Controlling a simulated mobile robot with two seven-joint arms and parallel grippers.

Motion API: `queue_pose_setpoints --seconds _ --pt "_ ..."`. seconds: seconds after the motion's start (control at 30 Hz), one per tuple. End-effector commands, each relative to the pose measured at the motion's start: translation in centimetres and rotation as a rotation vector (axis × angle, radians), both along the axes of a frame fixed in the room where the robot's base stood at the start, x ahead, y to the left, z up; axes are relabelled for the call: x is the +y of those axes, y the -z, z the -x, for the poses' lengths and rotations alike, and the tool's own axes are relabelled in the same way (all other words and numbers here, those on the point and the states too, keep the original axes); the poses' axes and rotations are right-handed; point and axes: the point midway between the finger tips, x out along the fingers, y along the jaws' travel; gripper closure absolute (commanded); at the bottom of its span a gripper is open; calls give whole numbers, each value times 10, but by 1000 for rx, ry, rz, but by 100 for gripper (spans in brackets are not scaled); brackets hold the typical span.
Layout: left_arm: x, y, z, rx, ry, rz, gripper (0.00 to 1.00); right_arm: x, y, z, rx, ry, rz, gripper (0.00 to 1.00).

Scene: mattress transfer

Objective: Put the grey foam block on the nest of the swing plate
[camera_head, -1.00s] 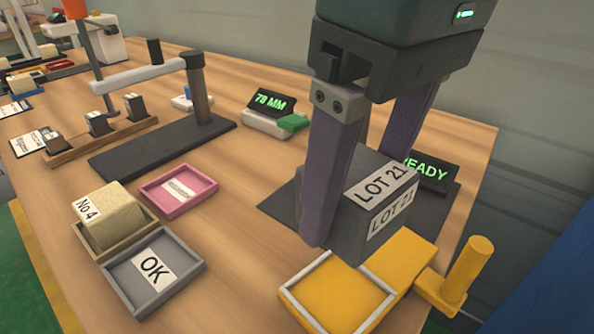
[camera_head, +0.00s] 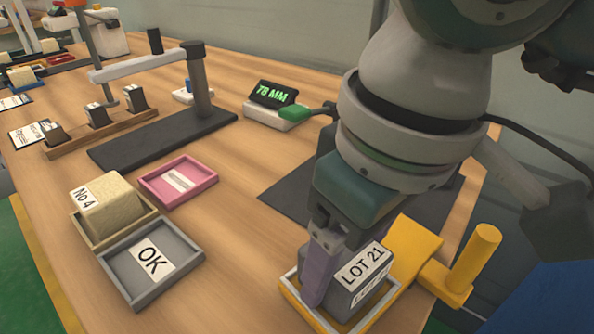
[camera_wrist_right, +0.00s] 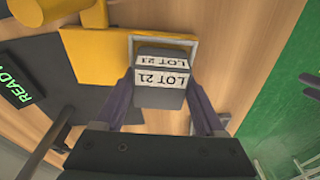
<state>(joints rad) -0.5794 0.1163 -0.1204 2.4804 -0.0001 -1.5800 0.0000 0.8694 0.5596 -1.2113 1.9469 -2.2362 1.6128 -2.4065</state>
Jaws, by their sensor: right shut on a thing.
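The grey foam block (camera_head: 352,285), labelled LOT 21, is at the nest (camera_head: 299,309), the pale-rimmed square at the near end of the yellow swing plate (camera_head: 414,250). My right gripper (camera_head: 335,290) is shut on the block from above. In the right wrist view the block (camera_wrist_right: 160,92) sits between the two fingers of my right gripper (camera_wrist_right: 162,108), with part of the nest rim (camera_wrist_right: 193,42) beside it. The block looks inside the rim or just above it; I cannot tell whether it touches the floor of the nest.
A yellow upright handle (camera_head: 472,262) stands at the plate's right side. A grey OK tray (camera_head: 183,283), a pink tray (camera_head: 208,180) and a No 4 foam block (camera_head: 108,212) in a tan tray are at left.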

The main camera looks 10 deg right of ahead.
Motion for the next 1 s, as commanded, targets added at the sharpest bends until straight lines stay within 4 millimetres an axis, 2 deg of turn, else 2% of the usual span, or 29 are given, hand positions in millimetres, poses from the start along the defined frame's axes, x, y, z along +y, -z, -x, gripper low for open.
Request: queue_pose_setpoints --seconds 0.03,0.07,0.3,0.53,0.67,0.77,1.0 --pt "1 4 0 1 1 -3 50 0 3 0 0 0 1 82" --pt "1 4 0 1 2 -3 50 0 3 0 0 0 1 27" --pt "2 2 0 1 5 -8 50 0 1 0 0 0 0 0" --pt "2 2 0 1 5 -8 50 0 1 0 0 0 0 0" --pt "2 -4 0 1 5 -8 50 0 -7 0 -1 0 0 0" --pt "2 -5 0 1 5 -8 50 -1 -24 1 -5 0 -1 0" --pt "1 -10 0 1 1 -3 50 -5 -78 9 -8 -2 0 0"
